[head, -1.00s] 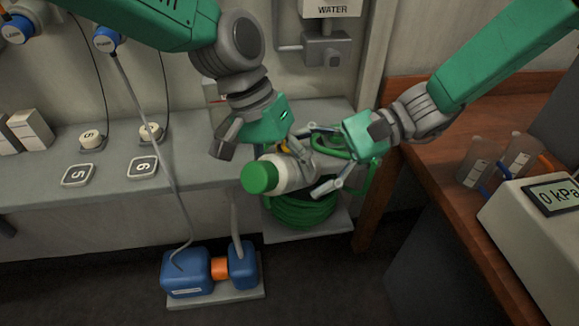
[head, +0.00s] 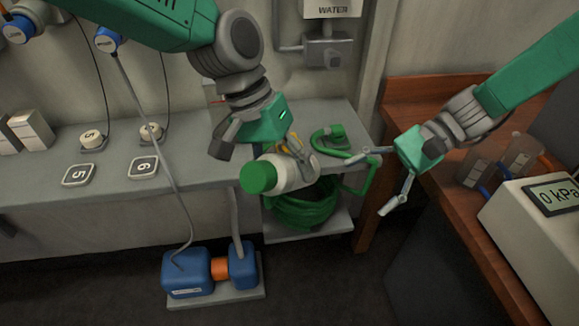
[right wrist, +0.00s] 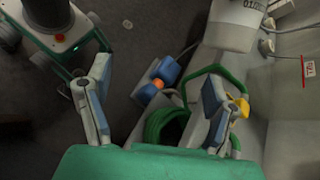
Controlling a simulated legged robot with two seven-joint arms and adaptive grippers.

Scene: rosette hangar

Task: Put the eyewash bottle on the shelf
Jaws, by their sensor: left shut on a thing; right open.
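The eyewash bottle (head: 292,176) is white with a green cap and lies tilted on its side, its cap toward the lower left. My left gripper (head: 293,150) is shut on it and holds it at the front edge of the grey shelf (head: 215,172). Whether the bottle touches the shelf cannot be told. My right gripper (head: 376,184) is open and empty, to the right of the bottle and apart from it. The right gripper's open fingers also show in the right wrist view (right wrist: 158,105).
A green hose frame (head: 361,179) stands between the bottle and my right gripper, with a green coil (head: 303,212) below. A blue pump (head: 187,274) sits on the floor. A wooden bench (head: 455,215) with a pressure gauge box (head: 530,235) stands at right. Number plates lie on the left shelf.

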